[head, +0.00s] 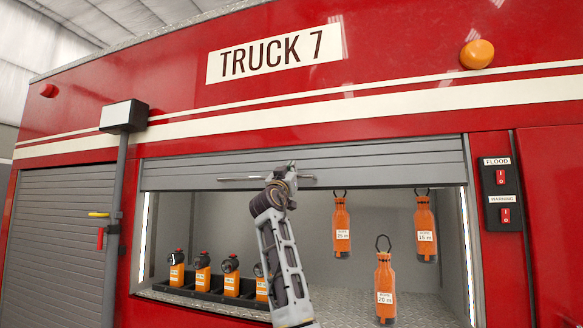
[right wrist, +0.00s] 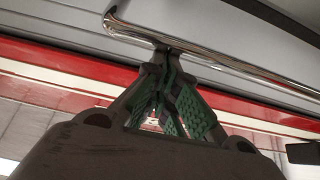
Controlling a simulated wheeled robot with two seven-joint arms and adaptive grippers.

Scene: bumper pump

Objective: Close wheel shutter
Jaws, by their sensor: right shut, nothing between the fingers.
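A grey slatted shutter (head: 400,162) covers the top of the wide middle compartment, its lower edge well above the compartment floor. A thin metal bar handle (head: 240,178) runs along its lower part; it also shows as a shiny bar in the right wrist view (right wrist: 235,67). My right gripper (head: 291,170) is at this handle. In the right wrist view its closed fingertips (right wrist: 166,54) meet just at or under the bar, with nothing between them; whether they touch it I cannot tell. A second grey shutter (head: 58,245) on the left is down. My left gripper is not seen.
A grey post (head: 117,200) with a lamp box stands between the shutters. A switch panel (head: 500,195) is at the right.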

